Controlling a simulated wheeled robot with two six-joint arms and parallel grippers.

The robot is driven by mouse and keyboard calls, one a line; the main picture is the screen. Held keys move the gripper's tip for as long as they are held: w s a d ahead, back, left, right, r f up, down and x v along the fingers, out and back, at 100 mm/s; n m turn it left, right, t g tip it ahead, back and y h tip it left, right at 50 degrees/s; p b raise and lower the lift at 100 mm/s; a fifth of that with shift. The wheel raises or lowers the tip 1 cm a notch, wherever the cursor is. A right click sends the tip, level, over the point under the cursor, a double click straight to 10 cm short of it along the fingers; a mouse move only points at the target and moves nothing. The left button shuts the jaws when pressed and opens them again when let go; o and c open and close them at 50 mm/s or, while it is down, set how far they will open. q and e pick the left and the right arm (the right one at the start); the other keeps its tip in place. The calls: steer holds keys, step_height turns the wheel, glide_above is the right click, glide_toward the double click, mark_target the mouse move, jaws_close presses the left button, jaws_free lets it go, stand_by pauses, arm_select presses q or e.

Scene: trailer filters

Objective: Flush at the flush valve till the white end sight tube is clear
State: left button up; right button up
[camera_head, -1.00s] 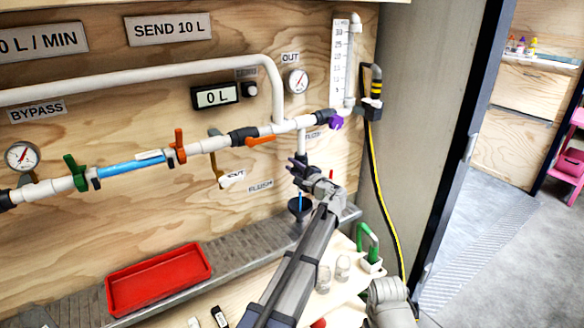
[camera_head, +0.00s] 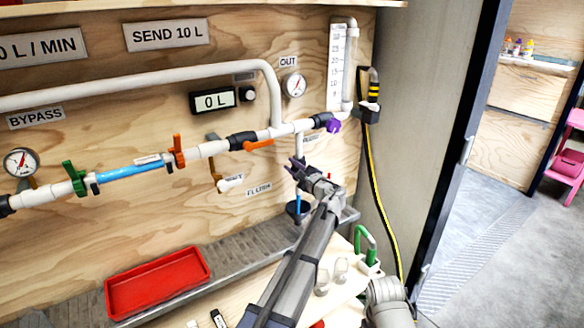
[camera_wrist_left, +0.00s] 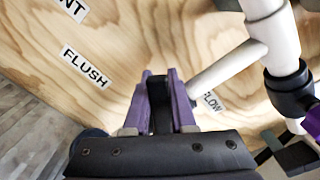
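My left gripper (camera_head: 296,166) is at the foot of the short white drop pipe (camera_head: 299,142). In the left wrist view its purple fingers (camera_wrist_left: 163,98) are close together with a dark piece between them, seemingly the flush valve handle; most of the valve is hidden. A thin blue streak (camera_head: 298,201) stands over the dark funnel (camera_head: 297,211) below. My right gripper is out of view.
The FLUSH label (camera_head: 258,190) is on the plywood wall. A red tray (camera_head: 157,283) lies on the metal ledge. An orange handle (camera_head: 257,145) and a purple handle (camera_head: 333,126) are close above my gripper. A black-and-yellow hose (camera_head: 377,200) hangs at right.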

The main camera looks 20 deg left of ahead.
arm_select(q)
steer(key=o, duration=0.5)
steer(key=shift+c, duration=0.2)
steer(key=v, duration=0.8)
